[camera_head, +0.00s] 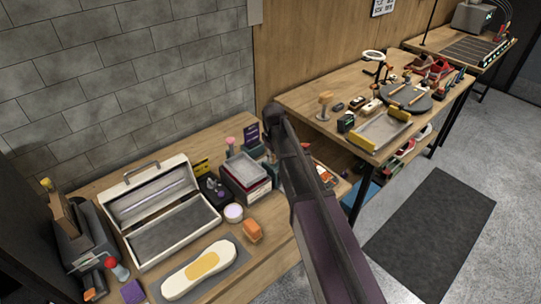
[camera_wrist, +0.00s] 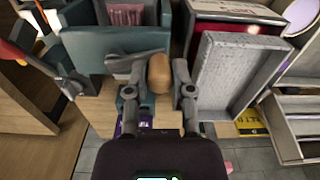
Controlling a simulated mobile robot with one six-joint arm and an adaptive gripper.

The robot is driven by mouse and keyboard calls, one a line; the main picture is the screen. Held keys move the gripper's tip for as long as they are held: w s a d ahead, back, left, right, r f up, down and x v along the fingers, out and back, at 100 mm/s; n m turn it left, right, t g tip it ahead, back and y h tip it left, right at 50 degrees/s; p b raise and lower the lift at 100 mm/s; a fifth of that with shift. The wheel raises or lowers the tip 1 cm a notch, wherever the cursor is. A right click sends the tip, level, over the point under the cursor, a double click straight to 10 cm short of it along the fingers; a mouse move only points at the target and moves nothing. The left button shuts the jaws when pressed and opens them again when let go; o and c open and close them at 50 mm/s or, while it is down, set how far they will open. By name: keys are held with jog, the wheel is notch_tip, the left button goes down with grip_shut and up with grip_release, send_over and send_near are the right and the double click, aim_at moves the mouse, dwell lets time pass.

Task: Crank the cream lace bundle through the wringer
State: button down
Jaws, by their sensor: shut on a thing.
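In the wrist view my gripper (camera_wrist: 157,92) is around a tan, rounded wooden knob (camera_wrist: 159,72), with one finger on each side, shut on it. A grey metal piece like a crank arm (camera_wrist: 122,63) lies beside the knob. A teal body (camera_wrist: 85,48) stands just past it, with a pinkish ribbed part (camera_wrist: 125,14) in its opening; I take this to be the wringer, but my gripper covers part of it. I cannot make out the cream lace bundle in either view. In the head view my arm hides the gripper and most of this spot.
A grey tray (camera_wrist: 222,75) leans close on the right in the wrist view, by a red box (camera_wrist: 240,11). A white metal case (camera_head: 128,218) stands open on the bench, with a shoe sole (camera_head: 185,282) in front. An orange brush (camera_head: 252,231) lies nearby.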

jog(key=shift+s+d+n, duration=0.2)
jog(key=shift+d+n, duration=0.05)
jog(key=shift+n, duration=0.45)
jog(key=shift+s+d+n, duration=0.2)
jog(key=shift+d+n, duration=0.05)
jog(key=shift+n, duration=0.45)
jog(key=shift+c, duration=2.4)
grip_release()
jog(key=shift+w+a, duration=0.1)
